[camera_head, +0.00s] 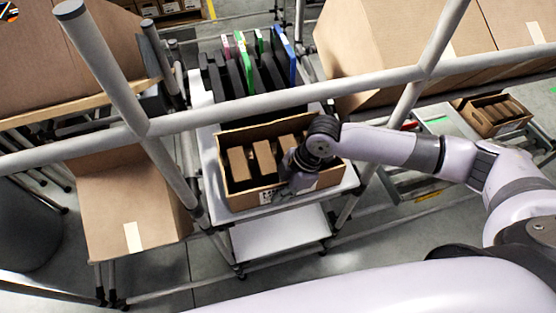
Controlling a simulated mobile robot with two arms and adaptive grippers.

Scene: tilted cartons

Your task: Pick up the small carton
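Several small brown cartons stand in a row inside an open cardboard box (250,203) on a white cart. The left carton (238,164) and the middle carton (265,160) show clearly. Another carton (288,143) at the right is partly hidden by my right wrist. My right gripper (289,184) points down over the right front part of the box, close to its front wall. Its fingers are dark and small here, so I cannot tell if they are open or touch a carton. My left gripper is not in view.
Grey rack pipes (230,112) cross in front of the cart. Black panels and coloured folders (262,70) stand behind the box. Large cartons sit at left (130,205) and upper right (380,50). Another open box (493,116) with cartons is at far right.

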